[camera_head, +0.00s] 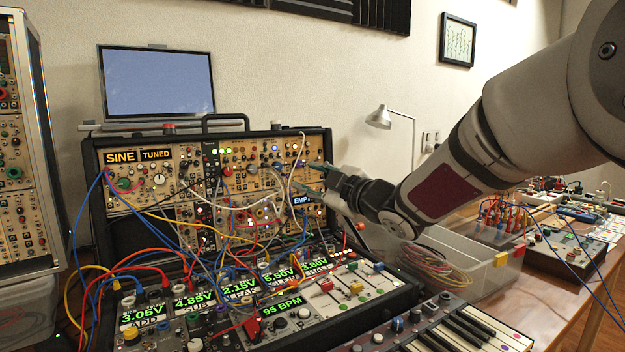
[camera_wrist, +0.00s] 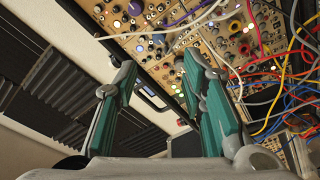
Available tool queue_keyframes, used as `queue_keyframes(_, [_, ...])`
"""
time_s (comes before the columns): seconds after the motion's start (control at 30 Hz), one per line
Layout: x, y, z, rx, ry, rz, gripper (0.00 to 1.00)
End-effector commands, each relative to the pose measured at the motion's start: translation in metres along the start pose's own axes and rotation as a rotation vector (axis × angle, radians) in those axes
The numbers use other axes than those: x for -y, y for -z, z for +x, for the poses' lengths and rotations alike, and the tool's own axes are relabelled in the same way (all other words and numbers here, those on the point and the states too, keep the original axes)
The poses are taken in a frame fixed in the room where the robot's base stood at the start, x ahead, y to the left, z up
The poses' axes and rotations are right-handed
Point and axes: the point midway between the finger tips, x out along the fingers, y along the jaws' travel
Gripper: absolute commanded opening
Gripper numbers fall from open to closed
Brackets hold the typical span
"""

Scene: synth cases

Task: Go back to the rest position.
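My gripper (camera_head: 306,177) is in front of the upper right part of the modular synth case (camera_head: 326,143), close to its panel. In the wrist view its two teal fingers (camera_wrist: 160,68) stand well apart, with nothing seen held between them. Past the fingertips, the synth panel (camera_wrist: 150,45) shows with knobs and lit buttons. Whether a fingertip touches the panel cannot be told.
Many patch cables (camera_head: 215,215) hang in loops left of my gripper; they also show in the wrist view (camera_wrist: 285,95). A clear bin (camera_head: 480,268) with coiled cables stands below my arm. A keyboard (camera_head: 470,330) is in front. A desk lamp (camera_head: 379,118) stands behind.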

Motion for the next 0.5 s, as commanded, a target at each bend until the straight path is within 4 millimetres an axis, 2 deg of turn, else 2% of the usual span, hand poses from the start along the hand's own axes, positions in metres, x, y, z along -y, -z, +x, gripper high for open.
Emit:
queue_keyframes(0.17, [-0.001, -0.001, -0.001, 0.005, -0.001, 0.001, 0.37])
queue_keyframes(0.27, [-0.007, -0.005, -0.009, 0.050, -0.010, 0.013, 0.37])
queue_keyframes(0.37, [-0.020, -0.018, -0.031, 0.167, -0.030, 0.055, 0.37])
queue_keyframes(0.47, [-0.031, -0.038, -0.070, 0.342, -0.054, 0.131, 0.37])
queue_keyframes(0.5, [-0.033, -0.046, -0.089, 0.417, -0.064, 0.169, 0.37])
